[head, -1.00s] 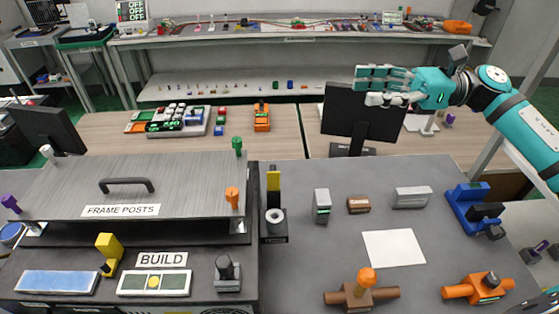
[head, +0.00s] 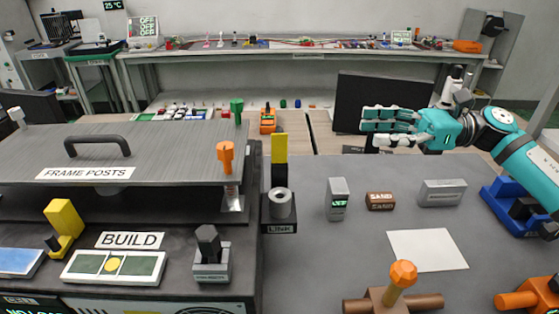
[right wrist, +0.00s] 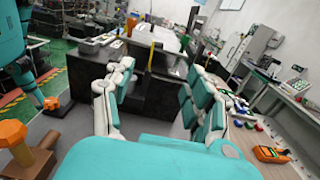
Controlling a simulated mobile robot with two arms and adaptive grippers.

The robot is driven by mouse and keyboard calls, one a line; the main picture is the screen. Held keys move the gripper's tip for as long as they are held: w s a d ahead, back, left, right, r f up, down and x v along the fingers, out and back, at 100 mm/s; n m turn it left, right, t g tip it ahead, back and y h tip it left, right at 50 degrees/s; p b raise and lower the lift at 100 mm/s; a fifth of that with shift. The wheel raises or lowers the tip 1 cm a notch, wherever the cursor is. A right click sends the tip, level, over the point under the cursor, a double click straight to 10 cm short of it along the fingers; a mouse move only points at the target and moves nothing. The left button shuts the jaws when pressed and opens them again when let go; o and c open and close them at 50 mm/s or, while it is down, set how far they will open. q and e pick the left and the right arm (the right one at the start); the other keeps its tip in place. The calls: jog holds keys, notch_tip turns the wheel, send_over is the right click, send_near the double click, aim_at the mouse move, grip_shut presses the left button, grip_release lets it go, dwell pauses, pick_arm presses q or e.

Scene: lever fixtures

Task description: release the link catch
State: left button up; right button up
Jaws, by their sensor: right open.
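The link catch (head: 279,160) is an upright yellow and black lever. It stands behind a grey ring-shaped collar (head: 281,206) on a small black base labelled LINK (head: 280,230), beside the right edge of the build bench. In the right wrist view, a thin upright yellow strip (right wrist: 151,55) that looks like this lever shows beyond the fingers. My right gripper (head: 372,127) is teal and white, open and empty. It is above the grey table, to the right of the lever and apart from it.
The FRAME POSTS plate (head: 150,150), with an orange post (head: 226,157) and a green post (head: 236,110), lies left of the lever. A grey block (head: 338,200), a brown SAND block (head: 380,201) and a white sheet (head: 427,250) are on the right table. A dark monitor (head: 350,90) stands behind.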

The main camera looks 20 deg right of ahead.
jog(key=p, duration=0.7)
send_near(279, 129)
jog(key=x, duration=0.8)
jog(key=shift+w+a+f, duration=0.1)
jog(key=shift+a+f, duration=0.15)
jog(key=shift+a, duration=0.1)
jog(key=shift+w+a+f, duration=0.15)
jog(key=shift+a, duration=0.45)
pick_arm(q)
notch_tip(279, 129, up, 6)
jog(key=shift+s, duration=0.35)
jog(key=shift+a, duration=0.1)
